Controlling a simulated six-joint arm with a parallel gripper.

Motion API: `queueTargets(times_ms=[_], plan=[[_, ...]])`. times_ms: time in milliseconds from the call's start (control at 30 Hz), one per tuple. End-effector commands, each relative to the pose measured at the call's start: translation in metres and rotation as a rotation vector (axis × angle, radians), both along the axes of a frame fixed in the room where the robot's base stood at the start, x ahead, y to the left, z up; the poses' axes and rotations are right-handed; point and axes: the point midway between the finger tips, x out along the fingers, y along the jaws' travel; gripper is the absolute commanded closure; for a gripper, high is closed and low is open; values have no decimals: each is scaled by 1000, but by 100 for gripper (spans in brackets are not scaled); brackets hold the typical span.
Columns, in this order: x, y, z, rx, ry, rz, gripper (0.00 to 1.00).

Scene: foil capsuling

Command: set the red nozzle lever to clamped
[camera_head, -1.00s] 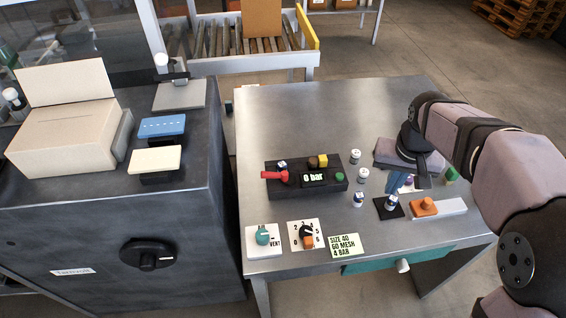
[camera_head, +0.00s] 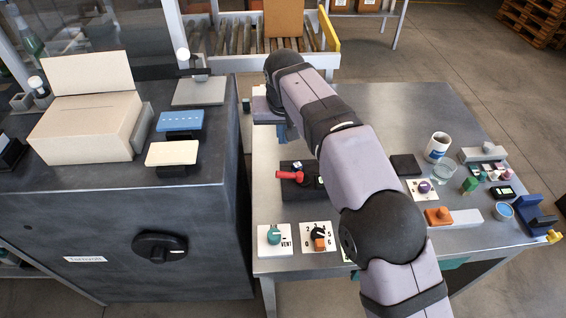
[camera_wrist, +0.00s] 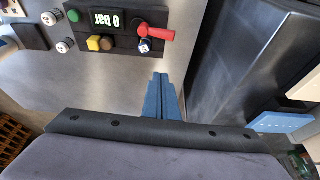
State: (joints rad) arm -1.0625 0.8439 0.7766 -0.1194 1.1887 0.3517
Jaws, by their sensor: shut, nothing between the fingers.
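The red nozzle lever (camera_head: 289,175) is on the black control block (camera_head: 301,190) on the steel table. In the wrist view the red lever (camera_wrist: 156,33) sits at the right end of the block (camera_wrist: 112,46), beside a white and dark knob (camera_wrist: 145,46). The lever's handle points out past the block's end, to the left in the head view. My gripper (camera_wrist: 161,76), with blue fingers, is shut and empty. In the wrist view its fingertips are apart from the lever, below it in the picture. In the head view my arm hides the right part of the block.
The block also carries a "0 bar" display (camera_wrist: 104,19), a green button (camera_wrist: 73,16) and a yellow knob (camera_wrist: 94,43). A teal vent knob (camera_head: 274,234) and a numbered dial (camera_head: 319,237) are at the table's front. A grey cabinet (camera_head: 120,215) stands left of the table.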

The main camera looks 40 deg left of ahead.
Motion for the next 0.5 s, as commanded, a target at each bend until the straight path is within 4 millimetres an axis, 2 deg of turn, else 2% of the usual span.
queueTargets(times_ms=[500], plan=[[0, 2, -4, -1, 1, 1, 100]])
